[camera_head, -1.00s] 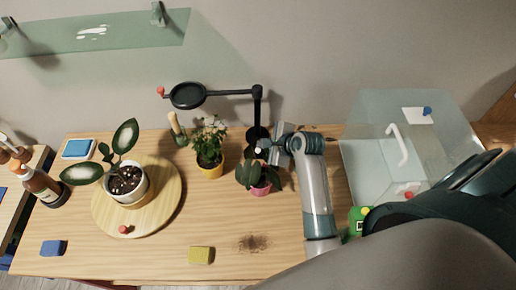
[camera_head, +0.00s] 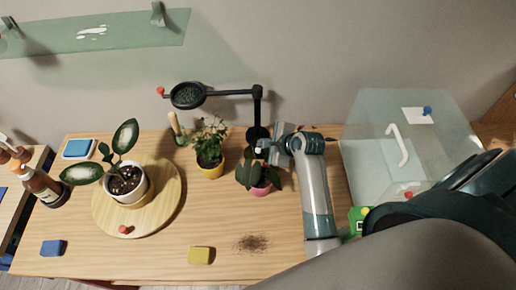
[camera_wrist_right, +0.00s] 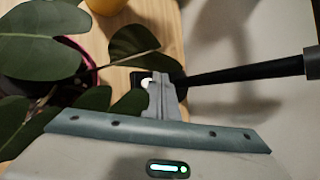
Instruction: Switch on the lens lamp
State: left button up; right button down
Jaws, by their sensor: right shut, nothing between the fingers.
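The black lens lamp (camera_head: 257,104) stands behind the plants, with its post at the back and its jointed arm reaching left to a round lens head (camera_head: 187,95). A red knob (camera_head: 160,91) sits on the head's left side. The lens looks dark and speckled; I cannot tell whether it is lit. My right gripper (camera_head: 262,147) is shut and empty at the lamp's foot. In the right wrist view the fingertips (camera_wrist_right: 160,82) are beside a pale round button (camera_wrist_right: 147,84) on a black base; contact is unclear. My left gripper is out of view.
A leafy plant in a pink pot (camera_head: 260,190) stands close to my right gripper, its leaves partly around it. A yellow pot (camera_head: 210,170) is left of it. A clear case (camera_head: 375,160) is at the right. The front middle table has a sponge (camera_head: 201,255) and spilled soil (camera_head: 251,243).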

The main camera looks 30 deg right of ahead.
jog(key=shift+f, duration=0.1)
jog(key=shift+f+p, duration=0.3)
jog(key=shift+f, duration=0.3)
dwell(0.6)
jog(key=shift+r, duration=0.7)
jog(key=shift+r, duration=3)
